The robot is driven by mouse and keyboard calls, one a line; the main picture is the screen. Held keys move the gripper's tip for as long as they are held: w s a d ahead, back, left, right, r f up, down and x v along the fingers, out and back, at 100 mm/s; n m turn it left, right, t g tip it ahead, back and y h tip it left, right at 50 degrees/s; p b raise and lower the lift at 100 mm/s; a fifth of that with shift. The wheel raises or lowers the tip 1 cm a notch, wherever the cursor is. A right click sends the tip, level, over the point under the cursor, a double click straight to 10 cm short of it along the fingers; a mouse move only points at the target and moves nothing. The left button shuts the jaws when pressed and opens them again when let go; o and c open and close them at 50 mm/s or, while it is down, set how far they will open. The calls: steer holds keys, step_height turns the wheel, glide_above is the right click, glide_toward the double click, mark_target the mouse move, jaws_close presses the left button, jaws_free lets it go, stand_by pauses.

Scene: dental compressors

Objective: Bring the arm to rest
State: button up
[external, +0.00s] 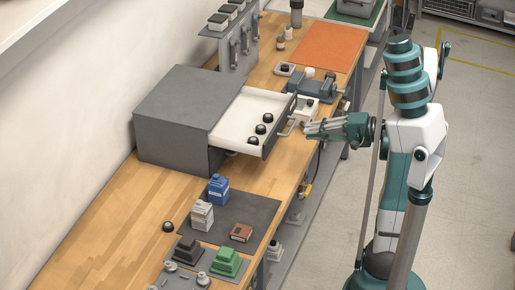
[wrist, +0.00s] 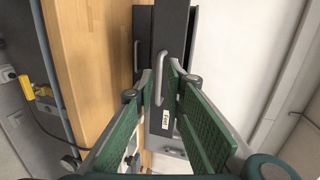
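My gripper (external: 308,127) is at the end of my arm, in front of the pulled-out drawer (external: 240,105) of the grey cabinet (external: 165,115). A labelled dark drawer front (wrist: 163,118) shows behind the fingers. In the external view, the handle (external: 286,130) is just left of my fingertips.
Three black round knobs (external: 262,129) lie in the drawer. A blue vise (external: 310,88) and an orange mat (external: 330,46) are farther back on the bench. A dark mat (external: 240,210) with small boxes is at the front. The floor (external: 470,150) to the right is clear.

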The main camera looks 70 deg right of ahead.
steer(key=w+a+f+n+g+y+b, duration=0.15)
steer(key=w+a+n, duration=0.25)
steer(key=a, duration=0.8)
steer(key=w+a+f+n+g+y, duration=0.1)
steer(key=w+a+f+n+g, duration=0.25)
steer(key=a, duration=0.85)
steer(key=w+a+f+n+g+y+b, duration=0.1)
steer(key=w+a+n+g, duration=0.3)
steer(key=a, duration=0.8)
steer(key=s+a+r+n+t+h+p, duration=0.1)
steer(key=s+a+r+n+h+p, duration=0.1)
steer(key=s+a+r+n+h, duration=0.2)
steer(key=shift+s+a+r+n, duration=0.75)
steer(key=shift+s+a+r, duration=1.05)
steer(key=shift+a, duration=1.15)
